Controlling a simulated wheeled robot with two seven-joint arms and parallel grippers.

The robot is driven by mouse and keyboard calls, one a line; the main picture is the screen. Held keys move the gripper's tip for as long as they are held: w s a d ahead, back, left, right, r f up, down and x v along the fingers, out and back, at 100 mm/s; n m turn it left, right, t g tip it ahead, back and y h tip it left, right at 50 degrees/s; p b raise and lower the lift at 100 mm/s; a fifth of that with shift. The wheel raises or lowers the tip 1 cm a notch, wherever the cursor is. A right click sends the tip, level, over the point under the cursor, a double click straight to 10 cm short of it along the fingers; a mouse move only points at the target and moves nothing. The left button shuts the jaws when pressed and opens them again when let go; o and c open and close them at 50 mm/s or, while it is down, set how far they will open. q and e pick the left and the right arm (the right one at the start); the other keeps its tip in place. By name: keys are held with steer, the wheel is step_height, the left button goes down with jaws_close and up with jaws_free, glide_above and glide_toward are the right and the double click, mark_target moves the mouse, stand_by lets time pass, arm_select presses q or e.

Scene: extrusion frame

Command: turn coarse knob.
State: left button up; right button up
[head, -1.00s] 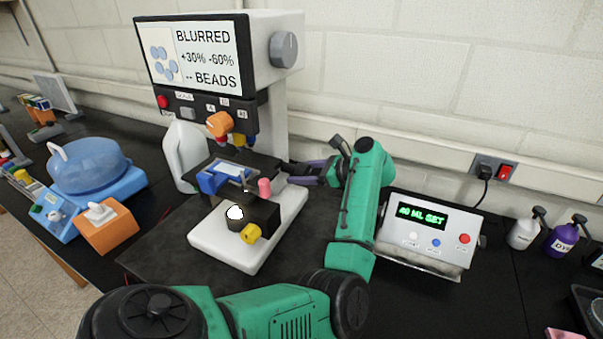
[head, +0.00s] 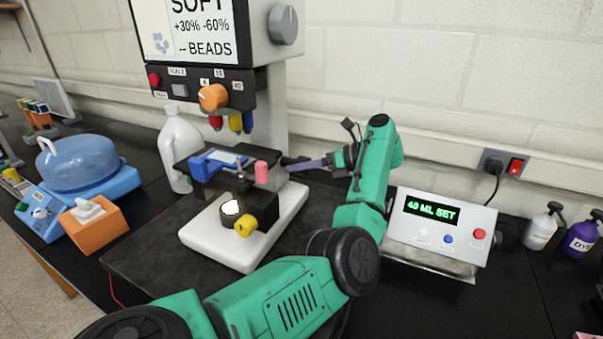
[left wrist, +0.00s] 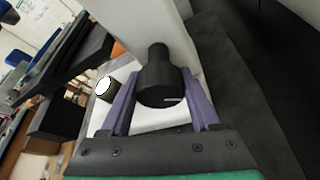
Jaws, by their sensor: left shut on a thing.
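The microscope has a screen (head: 201,30) reading "SOFT", "+30% -60%" and "-- BEADS". Its stage (head: 205,185) sits below the colored objectives (head: 235,122), with a slide (head: 228,158) on it. The black coarse knob (left wrist: 160,83) with a white mark shows in the left wrist view. My left gripper (left wrist: 163,105) is shut on it, one purple finger on each side. In the head view my left gripper (head: 290,164) reaches the microscope's right side from the right, where the knob is hidden. My right gripper is not in view.
A control box (head: 441,225) reading "40 ML SET" stands right of my arm. A white jug (head: 181,145) stands behind the stage at left. A tissue box (head: 96,225) and a blue tank (head: 78,163) are at far left. Bottles (head: 580,235) stand at far right.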

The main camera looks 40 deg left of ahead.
arm_select(q)
steer(key=shift+r+m, duration=0.1)
steer(key=shift+m, duration=0.2)
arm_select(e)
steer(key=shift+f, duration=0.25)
arm_select(q)
steer(key=o, duration=1.3)
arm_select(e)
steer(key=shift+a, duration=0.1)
arm_select(q)
steer(key=shift+o, duration=0.2)
